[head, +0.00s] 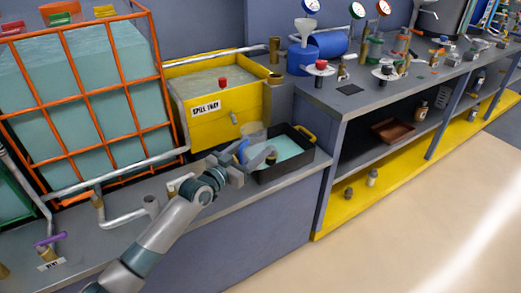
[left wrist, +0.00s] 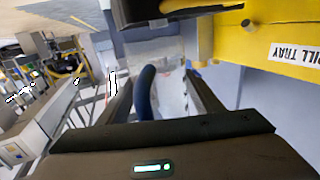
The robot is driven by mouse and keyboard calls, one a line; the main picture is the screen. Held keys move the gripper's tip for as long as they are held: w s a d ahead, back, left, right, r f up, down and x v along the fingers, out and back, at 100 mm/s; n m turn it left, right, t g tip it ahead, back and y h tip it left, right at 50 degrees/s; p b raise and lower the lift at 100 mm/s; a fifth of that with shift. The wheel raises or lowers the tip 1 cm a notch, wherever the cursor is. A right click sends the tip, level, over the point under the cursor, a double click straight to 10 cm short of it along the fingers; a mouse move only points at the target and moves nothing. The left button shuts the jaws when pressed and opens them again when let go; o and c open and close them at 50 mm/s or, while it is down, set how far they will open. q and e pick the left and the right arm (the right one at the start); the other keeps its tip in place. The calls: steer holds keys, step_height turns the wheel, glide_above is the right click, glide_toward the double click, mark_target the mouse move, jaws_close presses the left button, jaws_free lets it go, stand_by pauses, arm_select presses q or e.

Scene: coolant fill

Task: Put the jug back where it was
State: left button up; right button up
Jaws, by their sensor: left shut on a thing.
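The jug (head: 254,131) is a clear, pale vessel with a blue handle (head: 242,150), at the back left of the black tray. My left gripper (head: 246,161) reaches it from the front left and is shut on the handle. In the left wrist view the blue handle (left wrist: 146,92) stands between my two fingers, with the clear jug body (left wrist: 166,58) just beyond. I cannot tell whether the jug's base touches anything. The right gripper is not in view.
The black tray (head: 312,160) holds pale teal liquid and has a yellow handle. The yellow spill tray box (head: 249,103) stands behind. An orange-caged tank (head: 82,95) and pipes are at left. A shelved bench (head: 345,107) with gauges and fittings extends right. The counter front is partly bare.

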arm_select(q)
steer(key=shift+s+d+r, duration=0.1)
steer(key=shift+s+d, duration=0.25)
steer(key=shift+s, duration=0.1)
steer(key=s+r+n+t+y, duration=0.1)
steer(key=s+r+y, duration=0.15)
steer(key=s, duration=0.65)
steer(key=s+a+r+n+t+y, duration=0.2)
steer(key=s+a+n+y, duration=0.3)
steer(key=s+a, duration=0.8)
steer(key=a+y, duration=0.2)
steer(key=y, duration=0.1)
steer(key=shift+r+n, duration=0.2)
steer(key=shift+n, duration=0.2)
steer(key=shift+a, duration=0.1)
